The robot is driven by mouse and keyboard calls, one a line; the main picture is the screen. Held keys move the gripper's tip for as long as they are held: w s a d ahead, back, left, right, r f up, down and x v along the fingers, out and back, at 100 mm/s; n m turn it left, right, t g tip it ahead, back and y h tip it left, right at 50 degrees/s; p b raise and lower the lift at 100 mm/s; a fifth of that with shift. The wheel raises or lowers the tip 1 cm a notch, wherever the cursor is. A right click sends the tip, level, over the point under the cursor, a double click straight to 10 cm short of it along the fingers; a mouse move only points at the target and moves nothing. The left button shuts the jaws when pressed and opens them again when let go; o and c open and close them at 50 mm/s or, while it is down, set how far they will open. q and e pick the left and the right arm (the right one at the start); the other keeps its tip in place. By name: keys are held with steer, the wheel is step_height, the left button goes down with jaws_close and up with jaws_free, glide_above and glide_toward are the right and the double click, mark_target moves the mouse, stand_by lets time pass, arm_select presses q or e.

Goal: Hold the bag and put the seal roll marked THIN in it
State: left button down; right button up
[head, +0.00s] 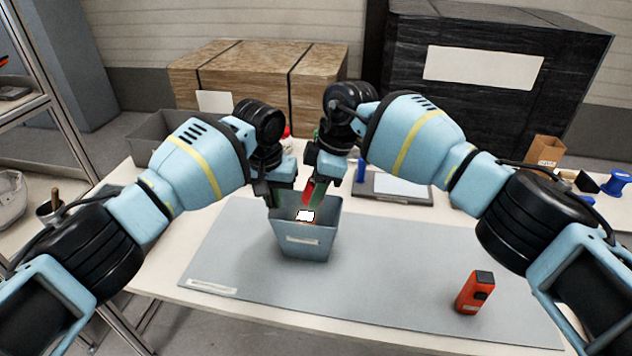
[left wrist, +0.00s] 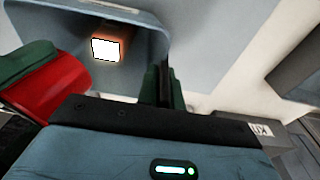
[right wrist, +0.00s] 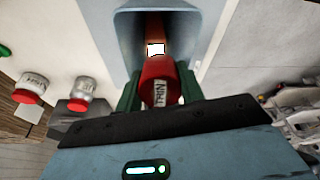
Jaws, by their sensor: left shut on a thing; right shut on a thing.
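The bag (head: 306,243) is a blue-grey, open-topped container with a pale label, upright on the grey mat. My left gripper (head: 272,198) is shut on its thin wall at the left rim; the fingers (left wrist: 164,88) show together there in the left wrist view. My right gripper (head: 310,188) is shut on a red seal roll (right wrist: 157,72) over the bag's opening. The roll also shows in the left wrist view (left wrist: 52,88). Its rotated lettering looks like THIN but is partly hidden. Inside the bag is an orange-brown thing with a bright white face (head: 305,216).
An orange-red device (head: 474,293) stands on the mat (head: 390,280) at right. A flat grey tray (head: 395,188) lies behind the bag. In the right wrist view, red-ended rolls (right wrist: 30,88) stand left. A grey bin (head: 150,138) is at back left. The mat's front is mostly clear.

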arm_select(q)
steer(key=shift+f, duration=0.1)
arm_select(e)
steer(key=shift+f, duration=2.2)
steer(key=o, duration=1)
steer(key=v, duration=1.2)
